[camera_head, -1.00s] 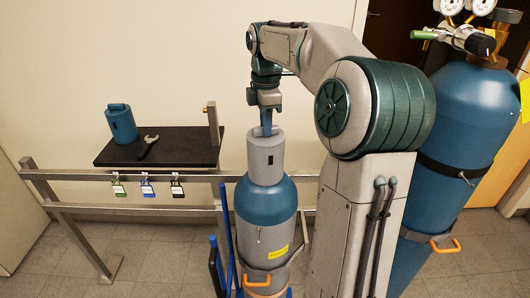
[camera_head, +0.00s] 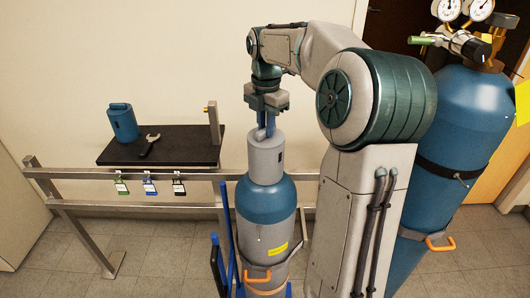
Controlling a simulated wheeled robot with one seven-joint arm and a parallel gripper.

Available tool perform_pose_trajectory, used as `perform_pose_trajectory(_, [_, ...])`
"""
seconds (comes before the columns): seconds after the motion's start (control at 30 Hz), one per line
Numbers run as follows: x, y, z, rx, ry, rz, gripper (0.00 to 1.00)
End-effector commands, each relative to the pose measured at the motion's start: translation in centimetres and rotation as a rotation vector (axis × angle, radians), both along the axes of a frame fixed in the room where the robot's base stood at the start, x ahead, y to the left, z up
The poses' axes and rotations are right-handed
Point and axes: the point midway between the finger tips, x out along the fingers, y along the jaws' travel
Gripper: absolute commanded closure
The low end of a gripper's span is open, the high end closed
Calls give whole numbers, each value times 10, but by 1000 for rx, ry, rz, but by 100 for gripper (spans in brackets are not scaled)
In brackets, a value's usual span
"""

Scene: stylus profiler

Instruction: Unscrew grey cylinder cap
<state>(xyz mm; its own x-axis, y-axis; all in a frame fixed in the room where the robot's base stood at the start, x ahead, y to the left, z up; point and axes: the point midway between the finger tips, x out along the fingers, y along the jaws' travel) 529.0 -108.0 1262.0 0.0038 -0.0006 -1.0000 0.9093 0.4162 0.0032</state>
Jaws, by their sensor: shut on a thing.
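The grey cap (camera_head: 265,162) sits upright on top of the blue and grey gas cylinder (camera_head: 266,202).
Several padlocks hang from the metal rail (camera_head: 205,174). A large blue cylinder (camera_head: 455,115) with gauges stands at the right. A blue-framed cart (camera_head: 229,235) surrounds the grey-capped cylinder.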

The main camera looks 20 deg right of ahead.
Motion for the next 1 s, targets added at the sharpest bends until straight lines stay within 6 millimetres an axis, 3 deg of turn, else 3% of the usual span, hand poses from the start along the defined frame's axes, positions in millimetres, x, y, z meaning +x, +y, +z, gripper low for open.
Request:
perform_pose_trajectory(0.3, [-1, -1, -3, 1, 10, 317, 100])
perform_pose_trajectory(0.77, [-2, -1, -5, 2, 10, 387, 100])
perform_pose_trajectory(1.0, [-2, -2, -6, 4, 11, 604, 100])
